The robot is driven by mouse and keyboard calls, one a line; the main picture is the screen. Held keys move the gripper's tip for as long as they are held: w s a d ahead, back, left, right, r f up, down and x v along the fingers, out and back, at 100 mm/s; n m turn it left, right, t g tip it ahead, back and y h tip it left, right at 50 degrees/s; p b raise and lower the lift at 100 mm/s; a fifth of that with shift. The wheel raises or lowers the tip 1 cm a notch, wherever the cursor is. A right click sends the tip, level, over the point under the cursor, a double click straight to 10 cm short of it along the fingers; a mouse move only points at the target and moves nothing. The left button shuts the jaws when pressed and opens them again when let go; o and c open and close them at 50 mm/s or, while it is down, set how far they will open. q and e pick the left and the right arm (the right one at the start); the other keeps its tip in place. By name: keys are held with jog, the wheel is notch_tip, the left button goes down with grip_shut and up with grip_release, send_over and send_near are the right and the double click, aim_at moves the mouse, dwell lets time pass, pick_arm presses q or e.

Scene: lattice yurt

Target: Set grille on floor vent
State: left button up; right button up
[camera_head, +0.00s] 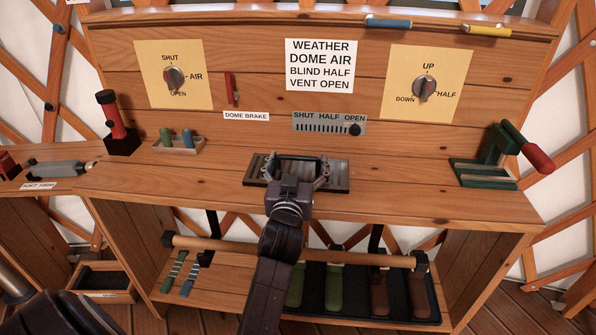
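A slotted metal grille or vent (338,177) lies flat on the wooden counter at the middle, its slats showing on both sides of my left gripper. My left gripper (298,168) is directly over it, with its fingers spread apart. A dark rectangular patch lies between the fingers; I cannot tell whether it is an opening or part of the grille. The gripper's body hides the near middle of the vent, and I cannot tell whether the fingertips touch it. A slider plate (328,124) marked SHUT HALF OPEN is behind, its black knob at the OPEN end. My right gripper is not in view.
A green lever stand (490,160) with a red handle stands right. Two dials (174,78) (424,88) are on the back panel. A wooden rail (300,250) runs below the counter.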

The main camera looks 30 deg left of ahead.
pick_arm(q)
jog(key=shift+r, duration=0.1)
jog(key=c, duration=0.9)
jog(key=shift+o, duration=0.2)
